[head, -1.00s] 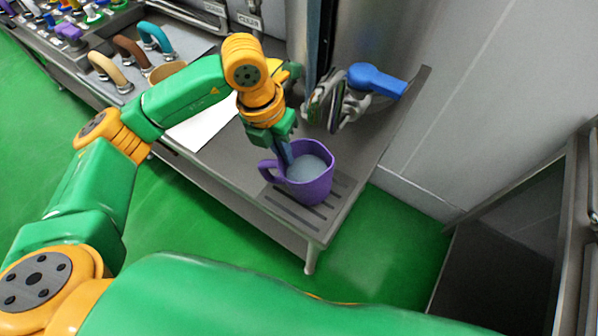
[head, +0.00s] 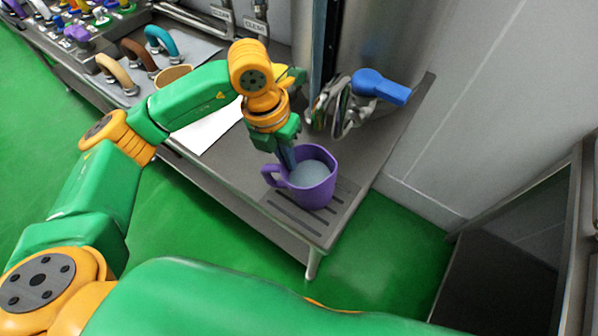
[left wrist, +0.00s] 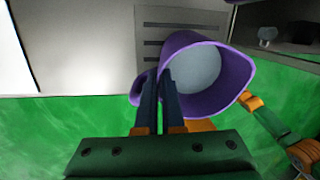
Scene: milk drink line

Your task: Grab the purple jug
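The purple jug (head: 314,192) stands on the slotted drip tray near the front corner of the steel counter, its handle to the left. A pale grey-white surface shows inside it. My left gripper (head: 287,157) reaches down at the jug's left side, by the rim and handle. In the left wrist view, its two dark blue fingers (left wrist: 159,100) are close together, with the purple jug wall (left wrist: 222,101) at their tips. They look shut on the jug, though the exact contact is partly hidden. My right gripper is out of view.
The drip tray (head: 289,219) lies at the counter's front edge. A blue-handled metal fitting (head: 382,86) stands behind the jug. Brown (head: 137,54), teal (head: 160,40) and tan (head: 114,70) handles are at left. A white sheet (head: 208,127) lies between.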

